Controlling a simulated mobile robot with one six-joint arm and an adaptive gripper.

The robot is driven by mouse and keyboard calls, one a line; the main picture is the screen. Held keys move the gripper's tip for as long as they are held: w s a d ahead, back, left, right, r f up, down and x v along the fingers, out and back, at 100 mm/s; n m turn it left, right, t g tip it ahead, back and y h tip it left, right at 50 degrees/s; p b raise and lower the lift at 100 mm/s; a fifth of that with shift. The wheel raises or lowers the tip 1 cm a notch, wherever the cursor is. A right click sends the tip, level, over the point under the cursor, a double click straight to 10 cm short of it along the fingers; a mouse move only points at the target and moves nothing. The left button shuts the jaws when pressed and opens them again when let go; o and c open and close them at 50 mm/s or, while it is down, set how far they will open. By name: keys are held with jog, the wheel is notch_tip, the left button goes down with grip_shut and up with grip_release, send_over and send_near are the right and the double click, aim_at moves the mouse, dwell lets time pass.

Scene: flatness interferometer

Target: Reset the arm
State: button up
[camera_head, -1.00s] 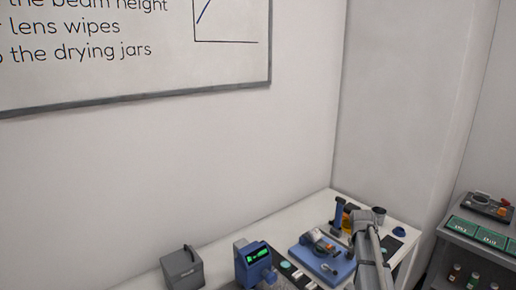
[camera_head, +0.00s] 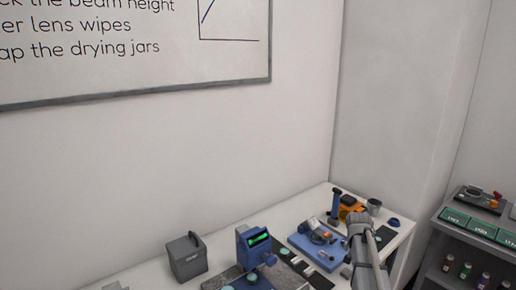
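My arm (camera_head: 366,262) rises from the bottom edge in the head view, a grey jointed arm in front of the right part of the white bench (camera_head: 290,214). My gripper's fingers cannot be made out in this view. The blue interferometer base (camera_head: 318,256) with grey parts on it sits on the bench just left of my arm. A blue device with a green-lit screen (camera_head: 258,239) stands further left on a dark mat.
A grey box (camera_head: 187,257) stands at the bench's left. Behind my arm are a blue post (camera_head: 335,205), an orange item (camera_head: 351,212) and a grey cup (camera_head: 374,206). A grey shelf unit (camera_head: 480,237) with small bottles stands at right. A whiteboard (camera_head: 130,50) hangs above.

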jog(key=s+a+f+n+b, duration=0.1)
jog(key=s+a+f, duration=0.1)
jog(key=s+a, duration=0.2)
jog(key=s+a+f+n+g+y+b, duration=0.1)
jog(key=s+a+f+b, duration=0.1)
jog(key=s+a, duration=0.2)
jog(key=s+a+f+n+b, duration=0.1)
jog(key=s+a+f+b, duration=0.1)
jog(key=s+a, duration=0.2)
jog(key=shift+s+f+g, duration=0.2)
jog(key=shift+s+g, duration=0.1)
jog(key=shift+s, duration=0.1)
jog(key=s+a+f+n+g+y+b, duration=0.1)
jog(key=s+a+f+n+b, duration=0.2)
jog(key=s+a, duration=0.5)
jog(key=s+b, duration=0.1)
jog(key=s, duration=0.2)
jog(key=shift+s+f+n+g, duration=0.25)
jog(key=shift+f+n+g, duration=0.15)
jog(key=c, duration=0.4)
jog(key=shift+a, duration=0.15)
